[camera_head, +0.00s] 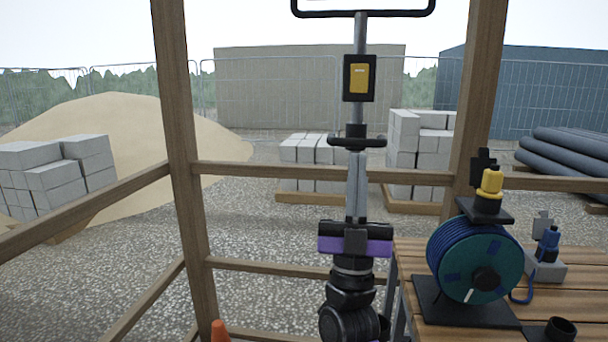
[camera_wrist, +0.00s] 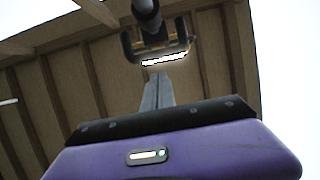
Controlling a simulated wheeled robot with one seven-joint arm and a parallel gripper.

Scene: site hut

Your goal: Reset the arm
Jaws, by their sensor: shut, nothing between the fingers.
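My gripper (camera_head: 357,155) stands upright in the middle of the head view. Its purple and black body is below and its two grey fingers point straight up. The fingers are together with nothing between them. In the wrist view the closed fingers (camera_wrist: 158,78) also point up toward the hut roof. A pole with a black crossbar (camera_head: 372,141) and a black box with a yellow front (camera_head: 359,79) shows just above the fingertips. I cannot tell whether the fingertips touch the crossbar or are only in line with it.
A wooden bench (camera_head: 408,262) at right holds a blue cable reel (camera_head: 468,262), a yellow-topped item (camera_head: 490,183), a blue item (camera_head: 548,246) and a black cup (camera_head: 560,329). Wooden posts and rails (camera_head: 180,130) stand beyond my arm. An orange cone (camera_head: 219,331) is at the bottom.

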